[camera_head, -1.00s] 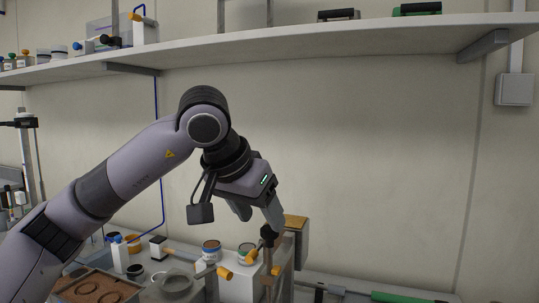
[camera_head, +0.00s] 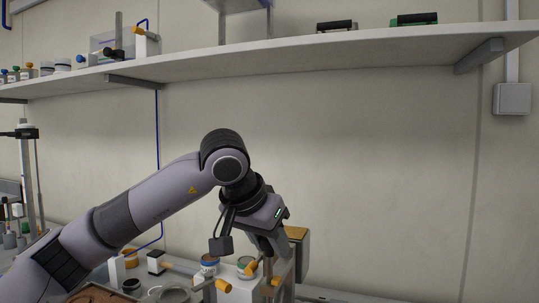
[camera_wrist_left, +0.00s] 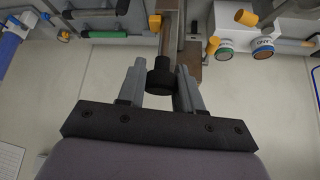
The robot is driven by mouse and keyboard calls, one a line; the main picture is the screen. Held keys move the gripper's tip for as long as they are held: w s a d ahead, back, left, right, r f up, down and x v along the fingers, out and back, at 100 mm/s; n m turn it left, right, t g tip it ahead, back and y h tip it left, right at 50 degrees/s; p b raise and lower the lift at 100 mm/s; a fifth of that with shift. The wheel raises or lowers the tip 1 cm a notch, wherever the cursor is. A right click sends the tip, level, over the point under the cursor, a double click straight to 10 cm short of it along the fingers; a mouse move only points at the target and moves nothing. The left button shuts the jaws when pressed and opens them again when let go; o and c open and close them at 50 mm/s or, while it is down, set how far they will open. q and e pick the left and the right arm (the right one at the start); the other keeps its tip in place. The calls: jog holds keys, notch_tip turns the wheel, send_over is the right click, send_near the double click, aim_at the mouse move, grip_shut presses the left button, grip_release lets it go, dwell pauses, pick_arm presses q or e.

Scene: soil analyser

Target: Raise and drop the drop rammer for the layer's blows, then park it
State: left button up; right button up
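My left gripper (camera_head: 268,250) is low at the bench, pointing down, right of the picture's centre in the head view. In the left wrist view its two grey fingers (camera_wrist_left: 160,72) stand apart, one on each side of a black knob (camera_wrist_left: 160,80). The knob tops a grey rod (camera_wrist_left: 171,33), which looks like the drop rammer's handle. I cannot tell whether the fingers touch the knob. In the head view the gripper hides the knob. My right gripper is in neither view.
Orange-handled tools (camera_head: 222,286) and labelled tins (camera_head: 209,266) stand beside the gripper on the bench. A brown-topped grey block (camera_head: 302,250) is just right of it. A shelf (camera_head: 290,47) runs above.

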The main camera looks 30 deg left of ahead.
pick_arm(q)
jog(key=shift+r+p, duration=4.15)
jog(key=shift+r, duration=0.35)
jog(key=shift+c, duration=0.2)
jog(key=shift+r+p, duration=0.4)
jog(key=shift+r, duration=0.05)
jog(key=o, duration=1.1)
jog(key=shift+c, duration=0.2)
jog(key=shift+r+p, duration=0.9)
jog(key=shift+r, duration=0.5)
